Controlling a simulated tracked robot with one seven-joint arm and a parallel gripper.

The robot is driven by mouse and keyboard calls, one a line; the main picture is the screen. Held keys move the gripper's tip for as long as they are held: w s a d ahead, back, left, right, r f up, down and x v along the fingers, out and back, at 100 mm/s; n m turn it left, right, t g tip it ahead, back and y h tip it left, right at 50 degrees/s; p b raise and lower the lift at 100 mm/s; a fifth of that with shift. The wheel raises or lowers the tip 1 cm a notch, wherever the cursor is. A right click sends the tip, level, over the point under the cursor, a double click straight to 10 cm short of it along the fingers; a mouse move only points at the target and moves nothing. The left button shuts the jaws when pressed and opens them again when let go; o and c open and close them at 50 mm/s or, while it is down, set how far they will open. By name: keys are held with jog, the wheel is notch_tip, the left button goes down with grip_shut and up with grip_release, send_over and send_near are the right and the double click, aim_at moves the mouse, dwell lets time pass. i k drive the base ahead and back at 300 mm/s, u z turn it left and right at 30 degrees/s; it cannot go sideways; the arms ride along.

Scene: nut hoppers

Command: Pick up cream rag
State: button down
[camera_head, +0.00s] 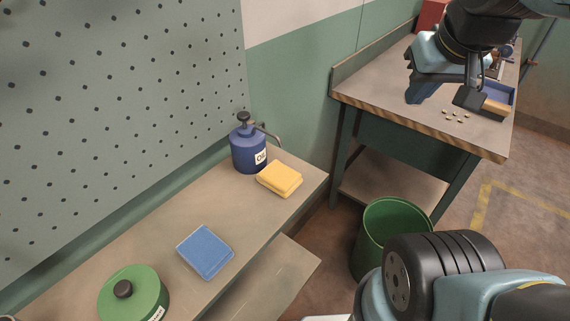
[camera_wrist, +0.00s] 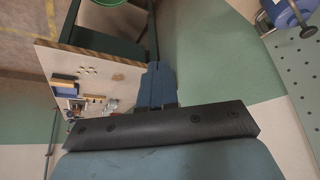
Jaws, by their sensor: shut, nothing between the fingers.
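A folded yellow-cream rag (camera_head: 279,178) lies flat on the bench at the left in the head view, just right of the blue oil can (camera_head: 249,148). It is the only cream-coloured cloth I see, and it does not show in the wrist view. My gripper (camera_head: 416,97) is high at the upper right of the head view, over or in front of the far table and well apart from the rag. Its blue fingers are together and empty in the wrist view (camera_wrist: 157,75).
A folded blue cloth (camera_head: 205,251) and a green lidded container (camera_head: 134,295) share the bench (camera_head: 140,232), with pegboard (camera_head: 120,110) behind. A green bin (camera_head: 370,243) stands on the floor. The far table (camera_head: 385,82) holds small nuts (camera_head: 457,116) and a blue hopper (camera_head: 499,94).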

aim_at(280, 179)
jog(key=u, duration=0.3)
jog(key=k, duration=1.7)
jog(key=u, duration=0.65)
jog(key=i, duration=1)
jog(key=u, duration=0.05)
